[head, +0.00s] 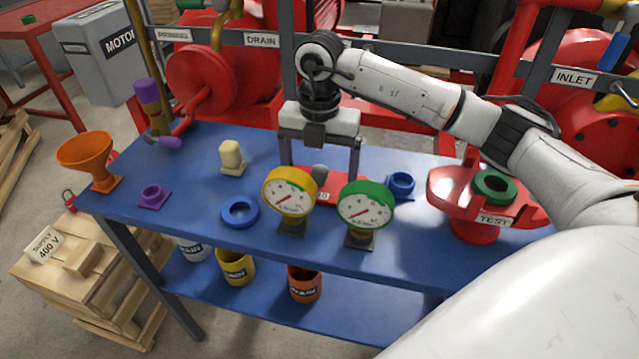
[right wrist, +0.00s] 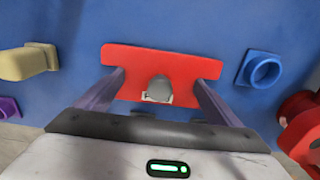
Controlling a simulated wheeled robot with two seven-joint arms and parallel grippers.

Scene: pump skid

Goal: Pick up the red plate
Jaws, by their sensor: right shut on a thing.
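The red plate (head: 333,184) is at the middle of the blue table, partly hidden in the head view behind the yellow-rimmed gauge and the green-rimmed gauge. In the right wrist view the red plate (right wrist: 140,60) shows as a wide flat piece with a grey knob-like part (right wrist: 159,88) at its middle. My right gripper (head: 320,176) points down from above. Its two fingers are spread wide, at the left and right of the plate, and shut on it. I cannot tell whether the plate is clear of the table. My left gripper is not in view.
The yellow gauge (head: 290,192) and green gauge (head: 365,206) stand just in front. A blue ring (head: 240,212), a cream block (head: 231,157) and a blue socket (head: 401,184) are nearby. A red TEST stand (head: 477,225) is at right, an orange funnel (head: 86,152) at far left.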

